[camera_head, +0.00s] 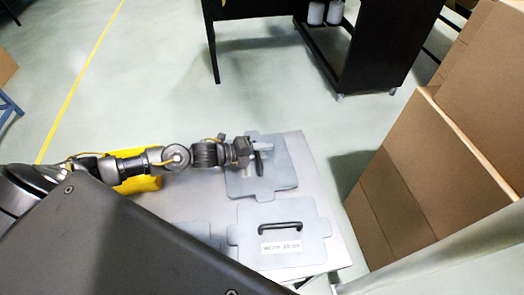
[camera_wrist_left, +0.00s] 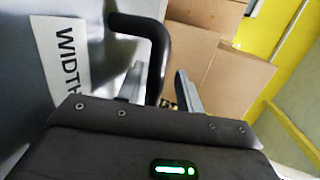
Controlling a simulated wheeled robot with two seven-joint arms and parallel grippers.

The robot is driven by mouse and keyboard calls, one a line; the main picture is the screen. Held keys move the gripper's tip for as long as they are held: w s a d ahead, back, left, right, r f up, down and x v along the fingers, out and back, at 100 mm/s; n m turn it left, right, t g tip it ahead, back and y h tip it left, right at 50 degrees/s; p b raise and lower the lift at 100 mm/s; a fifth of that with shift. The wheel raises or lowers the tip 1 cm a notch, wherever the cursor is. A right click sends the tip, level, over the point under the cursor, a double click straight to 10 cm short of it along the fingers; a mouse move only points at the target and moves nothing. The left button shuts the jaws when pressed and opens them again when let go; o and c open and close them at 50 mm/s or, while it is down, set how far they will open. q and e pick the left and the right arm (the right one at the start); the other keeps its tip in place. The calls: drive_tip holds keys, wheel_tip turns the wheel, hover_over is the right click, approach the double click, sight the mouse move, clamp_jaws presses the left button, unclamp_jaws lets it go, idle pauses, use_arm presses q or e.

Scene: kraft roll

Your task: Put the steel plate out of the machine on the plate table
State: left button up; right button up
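A grey steel plate (camera_head: 283,172) with notched edges and a dark handle lies on the far part of the light metal plate table (camera_head: 312,172). My left gripper (camera_head: 262,148) is at this plate's handle, partly covering it. In the left wrist view, the black handle (camera_wrist_left: 157,42) stands between my two fingers (camera_wrist_left: 160,88), which are apart with a narrow gap on either side of it. A label reading "WIDTH" shows on the plate there. A second plate (camera_head: 307,254) with a black handle and white label lies on the near part of the table. My right gripper is out of view.
Part of another grey plate (camera_head: 197,230) shows left of the labelled one. Large cardboard boxes (camera_head: 425,175) stand to the right of the table. A yellow thing (camera_head: 140,185) is beside the table's left edge, behind my arm. A dark stand (camera_head: 375,45) is at the back.

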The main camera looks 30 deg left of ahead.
use_arm(q)
drive_tip(key=shift+r, duration=0.15)
drive_tip(key=shift+r+p, duration=0.55)
drive_tip(key=shift+p, duration=0.1)
drive_tip(key=b+v, duration=0.1)
drive_tip(key=v, duration=0.4)
drive_tip(key=b+v, duration=0.1)
drive_tip(key=v, duration=0.4)
drive_tip(key=shift+s+a+f+b, duration=0.1)
drive_tip(key=shift+s+a+b, duration=0.2)
drive_tip(key=shift+s, duration=0.05)
drive_tip(key=shift+s+a+r, duration=0.3)
drive_tip(key=shift+r, duration=0.05)
